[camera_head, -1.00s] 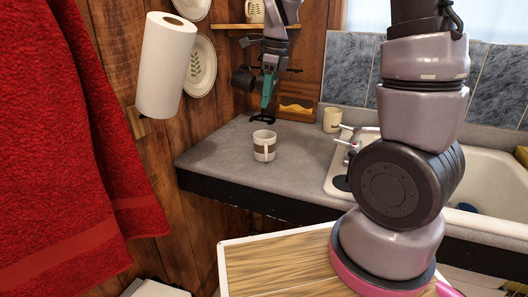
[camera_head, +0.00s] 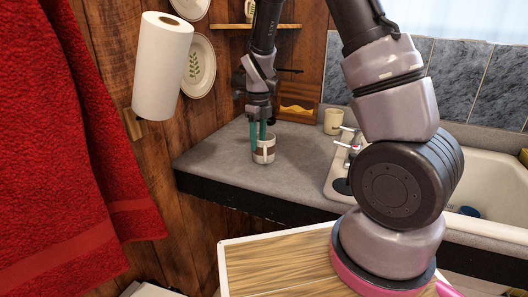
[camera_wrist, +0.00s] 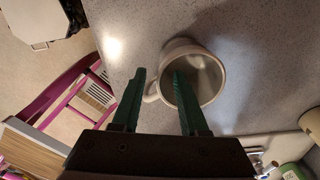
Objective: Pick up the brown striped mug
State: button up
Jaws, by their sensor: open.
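The white mug with a brown stripe (camera_head: 267,154) stands upright on the grey counter (camera_head: 220,162). In the wrist view I look down into the mug (camera_wrist: 204,72), with its handle on the left side. My gripper (camera_head: 258,145) is open and low at the mug, pointing down. In the wrist view its green fingers (camera_wrist: 158,73) are apart: the right one overlaps the mug's opening, the left one is outside, beyond the handle. The handle and near wall show between them. I cannot tell whether either finger touches the mug.
A cream mug (camera_head: 333,121) stands at the back by the faucet (camera_head: 349,146) and the white sink (camera_head: 485,183). A wooden holder (camera_head: 298,108) is against the back wall. A paper towel roll (camera_head: 162,67) and red towel (camera_head: 70,130) hang left. The counter around the striped mug is clear.

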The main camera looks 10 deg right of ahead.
notch_tip(320, 180, down, 2)
jog(key=shift+f, duration=0.25)
grip_shut()
jog(key=shift+s, duration=0.1)
jog(key=shift+s, duration=0.1)
dwell(1.1)
